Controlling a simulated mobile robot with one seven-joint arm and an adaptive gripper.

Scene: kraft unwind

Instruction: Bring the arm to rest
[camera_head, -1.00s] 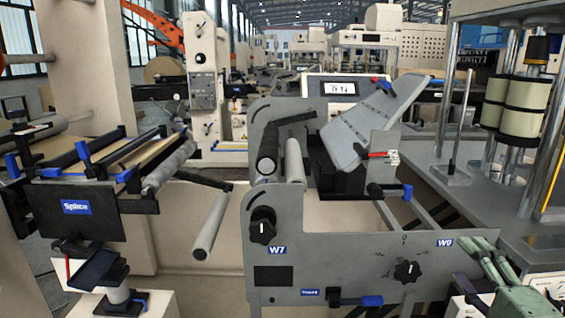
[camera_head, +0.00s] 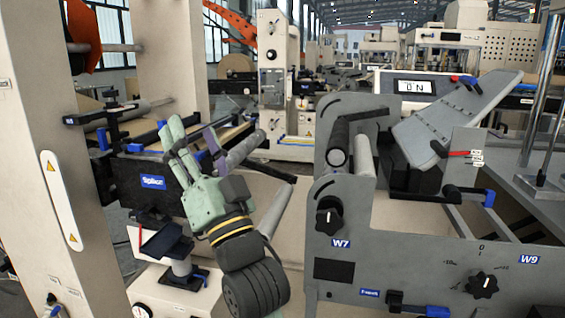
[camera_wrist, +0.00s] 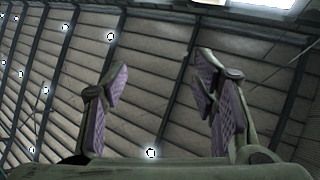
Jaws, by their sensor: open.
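My gripper (camera_head: 190,143) is raised in front of the splice station in the head view, with its green fingers pointing up and spread. In the wrist view, my gripper (camera_wrist: 160,95) shows two fingers with purple pads set wide apart and nothing between them. Behind them is only the ceiling with its beams and lights. The gripper is empty. It covers part of the splice table and a grey roller in the head view; whether it touches them cannot be told.
The splice station (camera_head: 152,183) stands left, with a small dark tray (camera_head: 165,243) below it. A grey machine frame with a W7 knob (camera_head: 328,218) and a W9 knob (camera_head: 483,285) stands right. A display (camera_head: 415,87) sits behind. A cream column (camera_head: 45,120) is at far left.

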